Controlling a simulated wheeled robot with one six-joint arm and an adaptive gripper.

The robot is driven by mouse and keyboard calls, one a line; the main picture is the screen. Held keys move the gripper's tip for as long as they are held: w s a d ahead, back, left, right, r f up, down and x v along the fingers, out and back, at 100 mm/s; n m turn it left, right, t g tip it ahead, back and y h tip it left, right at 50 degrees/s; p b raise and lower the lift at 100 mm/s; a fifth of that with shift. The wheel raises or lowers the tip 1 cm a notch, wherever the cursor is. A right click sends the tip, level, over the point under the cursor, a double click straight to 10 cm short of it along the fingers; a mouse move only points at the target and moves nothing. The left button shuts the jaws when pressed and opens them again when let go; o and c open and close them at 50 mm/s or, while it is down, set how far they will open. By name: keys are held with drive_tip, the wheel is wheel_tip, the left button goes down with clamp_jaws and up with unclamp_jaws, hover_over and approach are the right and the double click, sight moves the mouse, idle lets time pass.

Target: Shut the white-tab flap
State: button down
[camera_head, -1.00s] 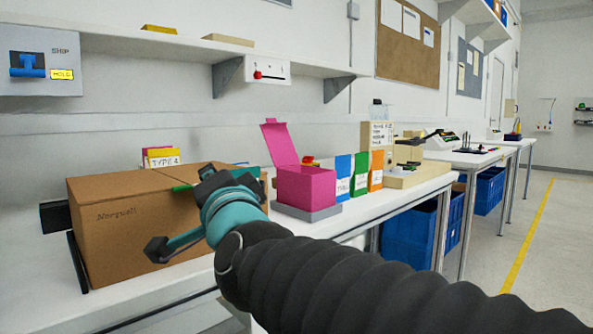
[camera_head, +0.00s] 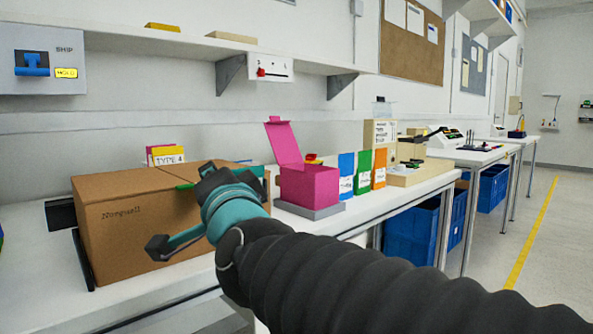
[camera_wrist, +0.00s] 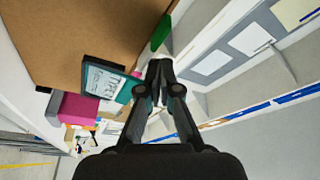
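A magenta box (camera_head: 309,187) stands open on the bench with its flap (camera_head: 283,143) raised and tilted back. No white tab can be made out on the flap in the head view. The box also shows as a magenta block (camera_wrist: 75,108) at the left of the wrist view, its flap not distinguishable. My gripper (camera_wrist: 160,68) has its fingertips together, with nothing seen between them.
A brown cardboard box (camera_head: 130,230) stands on the bench at left, close to my wrist. Blue, green and orange packs (camera_head: 363,170) stand right of the magenta box.

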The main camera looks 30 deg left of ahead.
drive_tip(key=s+d, duration=0.3)
drive_tip(key=d, duration=0.6)
drive_tip(key=shift+d+b, duration=0.2)
drive_tip(key=shift+b, duration=0.1)
drive_tip(key=s+a+f+n+g+h, duration=0.1)
drive_tip(key=s+f+n+g, duration=0.15)
drive_tip(key=f, duration=0.35)
drive_tip(key=s+f+n+g+h, duration=0.1)
drive_tip(key=f+n+g, duration=0.25)
drive_tip(key=f, duration=0.25)
drive_tip(key=w+d+f+n+h+p, duration=0.15)
drive_tip(key=d+f+h, duration=0.25)
drive_tip(key=d+f, duration=0.4)
drive_tip(key=d+f+m+h+p, duration=0.3)
drive_tip(key=d+h, duration=0.2)
drive_tip(key=d, duration=1.2)
drive_tip(key=d+f+m+h+p, duration=0.3)
drive_tip(key=d+h, duration=0.2)
drive_tip(key=d, duration=1.2)
drive_tip(key=shift+w+d+p, duration=0.15)
drive_tip(key=shift+d+p, duration=0.15)
drive_tip(key=shift+d, duration=0.05)
